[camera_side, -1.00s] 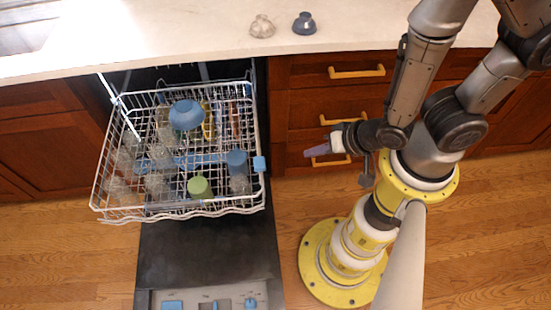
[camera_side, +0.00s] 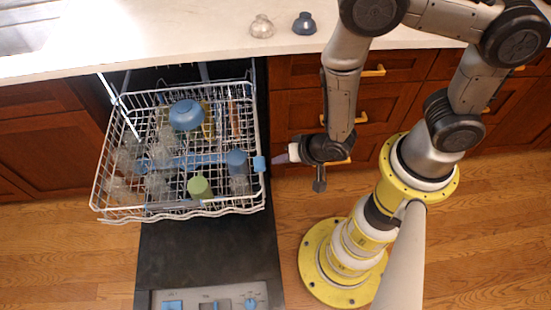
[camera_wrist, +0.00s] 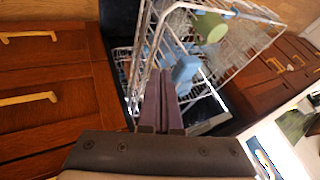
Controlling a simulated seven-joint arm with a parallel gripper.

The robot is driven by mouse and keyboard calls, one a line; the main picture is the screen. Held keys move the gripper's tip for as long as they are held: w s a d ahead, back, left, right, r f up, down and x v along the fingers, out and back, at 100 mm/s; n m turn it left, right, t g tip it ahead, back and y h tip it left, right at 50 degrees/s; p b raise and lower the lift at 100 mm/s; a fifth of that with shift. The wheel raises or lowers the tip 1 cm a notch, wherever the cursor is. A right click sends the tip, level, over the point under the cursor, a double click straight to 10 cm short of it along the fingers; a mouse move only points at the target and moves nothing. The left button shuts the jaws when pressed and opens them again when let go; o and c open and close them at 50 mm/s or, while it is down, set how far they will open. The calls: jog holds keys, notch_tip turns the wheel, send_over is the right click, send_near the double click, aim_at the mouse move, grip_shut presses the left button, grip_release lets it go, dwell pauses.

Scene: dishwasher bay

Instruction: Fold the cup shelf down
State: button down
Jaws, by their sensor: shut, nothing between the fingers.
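The upper rack (camera_side: 178,212) is pulled out over the open dishwasher door. A light-blue piece (camera_side: 259,163) sits on its right side rim; I cannot tell if it belongs to the cup shelf. The cup shelf itself is not clearly distinguishable among the wires. My gripper (camera_side: 281,158) is shut and empty, just right of that blue piece, with a small gap. In the wrist view its two purple fingers (camera_wrist: 161,90) lie together and point toward the rack (camera_wrist: 226,80).
The rack holds a blue bowl (camera_side: 186,115), a green cup (camera_side: 199,187), a blue cup (camera_side: 237,161) and several clear glasses. Wooden drawers with yellow handles (camera_side: 373,71) stand behind my arm.

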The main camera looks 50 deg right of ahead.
aim_at(255, 162)
jog(key=shift+w+a, duration=0.45)
jog(key=shift+a, duration=0.05)
jog(key=shift+w+a, duration=0.1)
jog(key=shift+w+a+r+g+h, duration=0.3)
jog(key=shift+w+a+g+h, duration=0.2)
jog(key=shift+w+a+g, duration=0.15)
jog(key=shift+w+a+r, duration=0.1)
jog(key=shift+w+a, duration=0.7)
jog(key=w+a+f+n+g+h, duration=0.1)
jog(key=w+a+f+g+h, duration=0.1)
jog(key=w+a+f, duration=0.5)
jog(key=shift+w+a+f, duration=0.4)
jog(key=shift+w+f, duration=0.05)
jog(key=shift+f, duration=0.1)
dwell(0.4)
